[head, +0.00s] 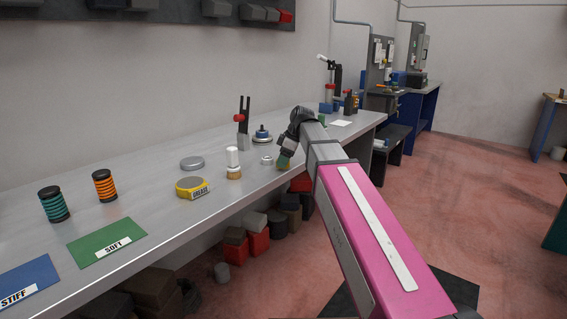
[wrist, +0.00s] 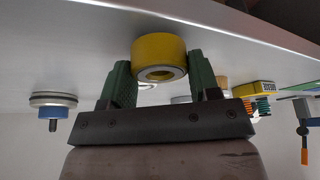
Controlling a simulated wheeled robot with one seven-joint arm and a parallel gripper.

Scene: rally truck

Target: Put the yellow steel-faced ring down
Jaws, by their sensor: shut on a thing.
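My gripper (wrist: 160,82) has green fingers closed on the yellow steel-faced ring (wrist: 160,50), one finger on each side. The ring's grey face with its central hole points toward the wrist camera. The wrist picture is upside down, with the bench (wrist: 60,22) across its top. In the head view my gripper (head: 284,161) is low over the front edge of the bench (head: 150,232), right of a small steel ring (head: 266,160). There the held ring is mostly hidden, and I cannot tell whether it touches the bench.
On the bench are a white-topped cylinder (head: 233,160), a yellow grease tin (head: 191,188), a grey disc (head: 192,163), a blue-based disc part (head: 262,136) and a red-and-black clamp (head: 242,122). Teal (head: 54,204) and orange (head: 104,186) springs stand left, behind the SOFT mat (head: 100,235).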

